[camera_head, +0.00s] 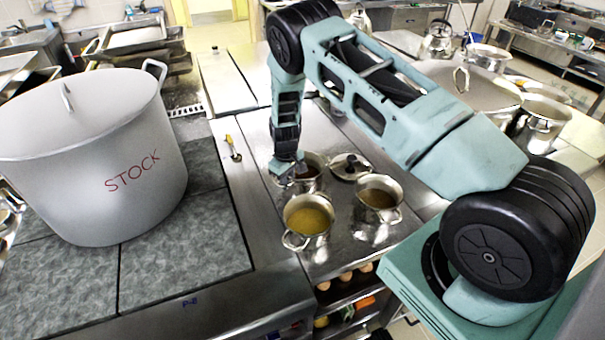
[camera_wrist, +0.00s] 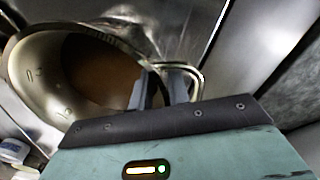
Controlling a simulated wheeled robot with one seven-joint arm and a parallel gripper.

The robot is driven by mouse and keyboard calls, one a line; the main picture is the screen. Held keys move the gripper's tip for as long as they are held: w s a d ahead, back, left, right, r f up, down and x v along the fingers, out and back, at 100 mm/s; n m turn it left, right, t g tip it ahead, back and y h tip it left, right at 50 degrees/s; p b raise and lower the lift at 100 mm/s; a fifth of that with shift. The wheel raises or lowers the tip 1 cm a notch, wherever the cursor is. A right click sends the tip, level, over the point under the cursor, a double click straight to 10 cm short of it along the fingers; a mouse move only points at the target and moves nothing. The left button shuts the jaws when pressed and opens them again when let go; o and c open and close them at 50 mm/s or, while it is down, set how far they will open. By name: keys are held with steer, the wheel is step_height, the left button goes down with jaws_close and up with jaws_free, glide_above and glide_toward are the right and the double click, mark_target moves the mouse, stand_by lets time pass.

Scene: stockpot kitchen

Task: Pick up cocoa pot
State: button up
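The cocoa pot (camera_head: 312,181) is a small metal pot with brown liquid, standing at the back left of a group of small pots on the steel top. In the wrist view the cocoa pot (camera_wrist: 35,85) fills the left side, with its brown contents and a wire loop handle at its right. My gripper (camera_head: 292,178) is at the pot's left side, pointing down. In the wrist view my gripper's fingers (camera_wrist: 160,88) are close together with the rim between them at the handle, one inside the pot and one in the loop. The fingertips are partly hidden.
A pot of yellow liquid (camera_head: 308,216) stands in front, and another small pot (camera_head: 379,196) to the right. A large STOCK pot (camera_head: 95,160) stands at left. A brush-like utensil (camera_head: 233,148) lies on the clear steel strip between.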

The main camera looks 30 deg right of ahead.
steer(key=shift+f, duration=0.35)
jaws_close()
stand_by(1.2)
